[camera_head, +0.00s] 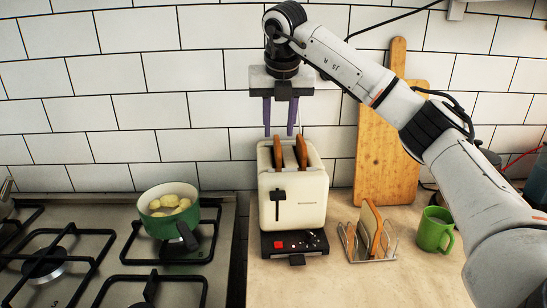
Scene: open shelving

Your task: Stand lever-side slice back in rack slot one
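The cream toaster (293,205) stands on the counter with its dark lever on the front, left of centre. Two browned slices stick up from its slots: the left slice (278,153) and the right slice (301,153). The lever is roughly in line with the left slice. My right gripper (280,132) points down above the toaster, its two purple fingers apart with nothing between them. Its fingertips are just above the left slice. The wire toast rack (350,243) at the right holds bread slices (371,228) standing upright; its slot numbers cannot be read. My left gripper is not in view.
A green pot (167,222) with pale yellow round items stands on the gas hob (75,245) at the left. A green mug (433,230) stands right of the rack. A wooden board (380,150) leans on the tiled wall. The front counter is clear.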

